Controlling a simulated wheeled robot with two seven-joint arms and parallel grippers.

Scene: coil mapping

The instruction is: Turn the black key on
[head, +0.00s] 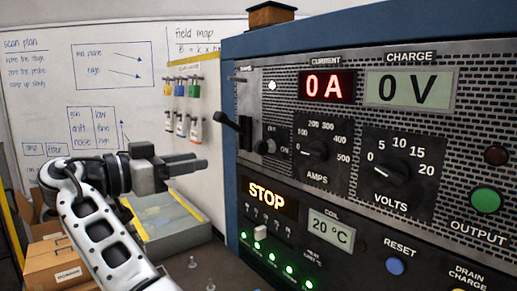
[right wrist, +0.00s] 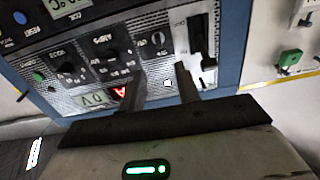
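The black key (head: 264,146) is a small black knob between OFF and ON marks on the upper panel of the blue cabinet. It also shows in the right wrist view (right wrist: 157,40), where the picture is turned upside down. My right gripper (head: 203,163) is left of the panel with its fingers pointing toward it, apart from the key. In the right wrist view its two fingers (right wrist: 160,84) stand apart with nothing between them. My left gripper is not in view.
A black lever (head: 240,130) juts out at the panel's left edge, close to the key. The AMPS dial (head: 314,150) and VOLTS dial (head: 388,171) are to the right. The current display (head: 326,86) reads 0 A, the charge display (head: 410,90) 0 V. STOP (head: 268,193) is lit.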

